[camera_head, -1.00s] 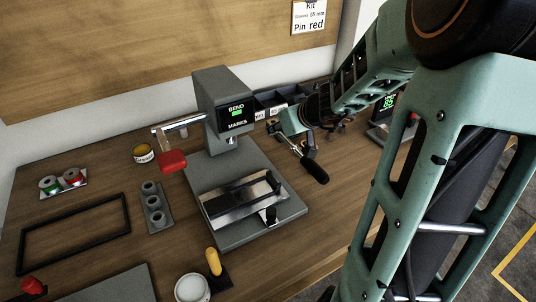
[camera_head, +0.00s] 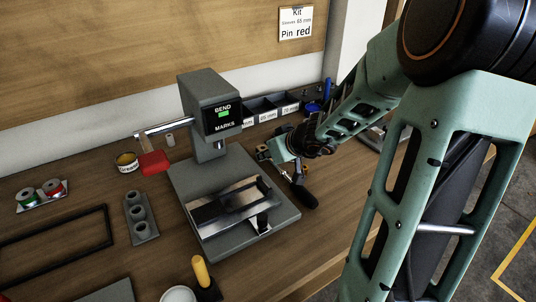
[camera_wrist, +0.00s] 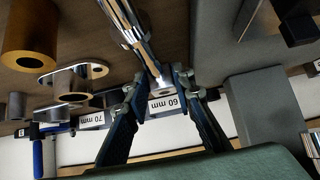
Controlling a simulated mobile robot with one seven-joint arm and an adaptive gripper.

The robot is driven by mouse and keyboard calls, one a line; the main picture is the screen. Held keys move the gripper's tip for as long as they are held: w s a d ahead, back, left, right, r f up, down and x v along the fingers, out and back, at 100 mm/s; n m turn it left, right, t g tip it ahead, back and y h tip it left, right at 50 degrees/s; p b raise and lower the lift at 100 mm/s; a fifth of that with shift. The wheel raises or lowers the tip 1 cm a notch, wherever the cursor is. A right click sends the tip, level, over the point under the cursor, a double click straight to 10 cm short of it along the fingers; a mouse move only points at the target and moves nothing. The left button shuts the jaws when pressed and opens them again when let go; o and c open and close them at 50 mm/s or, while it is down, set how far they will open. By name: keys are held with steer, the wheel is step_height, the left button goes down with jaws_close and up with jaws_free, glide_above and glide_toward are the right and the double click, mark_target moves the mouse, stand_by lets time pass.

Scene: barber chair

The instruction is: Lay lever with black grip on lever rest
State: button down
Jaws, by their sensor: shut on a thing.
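The lever is a bright chrome rod (camera_wrist: 130,25) with a black grip (camera_head: 303,195). In the wrist view the rod runs from the top edge down between my jaws. My gripper (camera_wrist: 160,90) is shut on it; in the head view my gripper (camera_head: 286,166) is to the right of the grey bending press (camera_head: 208,95). The lever slants there with its black grip toward the lower right, low over the bench. I cannot make out the lever rest for certain. A steel oblong plate with a post (camera_wrist: 75,80) and a brass-coloured ring (camera_wrist: 28,40) are beside the rod in the wrist view.
Labelled bins (camera_head: 265,112) stand behind my gripper. Bare bench lies to the right of the base, near the black grip.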

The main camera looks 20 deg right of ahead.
steer(key=c, duration=1.9)
jaws_free()
steer(key=shift+f, duration=0.1)
steer(key=shift+c, duration=0.2)
